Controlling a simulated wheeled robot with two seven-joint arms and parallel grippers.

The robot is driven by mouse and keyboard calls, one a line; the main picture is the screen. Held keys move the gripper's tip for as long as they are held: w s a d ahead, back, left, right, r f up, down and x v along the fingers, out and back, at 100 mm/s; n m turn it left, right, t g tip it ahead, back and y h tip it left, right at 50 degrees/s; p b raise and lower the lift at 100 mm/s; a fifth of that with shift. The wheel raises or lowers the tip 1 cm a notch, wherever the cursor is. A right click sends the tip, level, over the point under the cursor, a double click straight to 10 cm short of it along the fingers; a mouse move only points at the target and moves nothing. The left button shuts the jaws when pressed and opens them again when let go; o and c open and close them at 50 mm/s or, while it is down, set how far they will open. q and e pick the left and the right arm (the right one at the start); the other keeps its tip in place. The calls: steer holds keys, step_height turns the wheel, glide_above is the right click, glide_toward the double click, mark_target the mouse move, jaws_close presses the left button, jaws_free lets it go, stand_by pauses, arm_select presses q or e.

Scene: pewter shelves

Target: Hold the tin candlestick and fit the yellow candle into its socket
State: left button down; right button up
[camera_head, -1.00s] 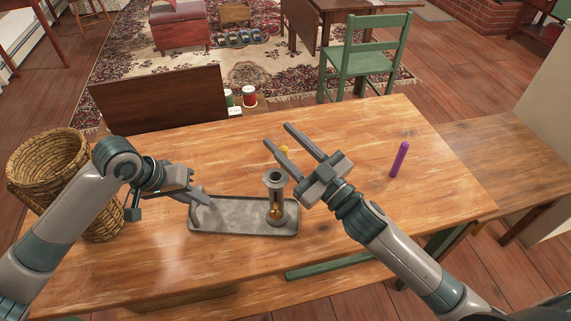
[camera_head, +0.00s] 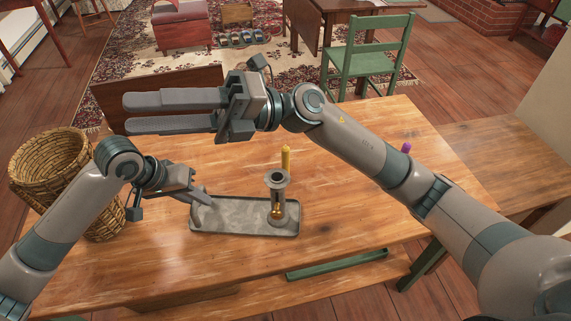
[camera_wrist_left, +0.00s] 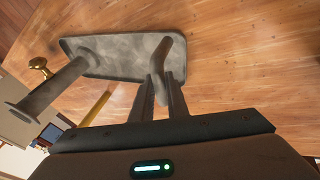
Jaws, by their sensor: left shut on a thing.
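The tin candlestick has a grey oblong tray base (camera_head: 235,226) and an upright column with a flared, empty socket (camera_head: 276,179); the column also shows in the left wrist view (camera_wrist_left: 55,86). A brass piece (camera_head: 277,212) shows low on the column. My left gripper (camera_head: 204,196) is shut on the grey handle (camera_wrist_left: 172,62) at the base's left end. The yellow candle (camera_head: 286,157) stands on the table just behind the socket, apart from it; its lower part is hidden. It also shows in the left wrist view (camera_wrist_left: 96,106). My right gripper (camera_head: 127,114) is open and empty, high over the table's back left.
A purple candle (camera_head: 406,147) shows only its top behind my right arm. A wicker basket (camera_head: 50,162) is at the table's left. A dark wooden chair back (camera_head: 165,88) is beyond the far edge. The table right of the candlestick (camera_head: 345,215) is clear.

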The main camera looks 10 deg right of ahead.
steer(key=s+a+f+n+g+h, duration=0.1)
steer(key=s+a+n+h, duration=0.1)
steer(key=n+h, duration=0.15)
steer(key=n+t+h, duration=0.3)
steer(key=t+h, duration=0.2)
steer(key=h, duration=1.2)
glide_above(286, 147)
step_height(286, 147, down, 20)
steer(key=shift+d+f, duration=0.1)
steer(key=shift+f, duration=0.15)
steer(key=shift+f, duration=3.4)
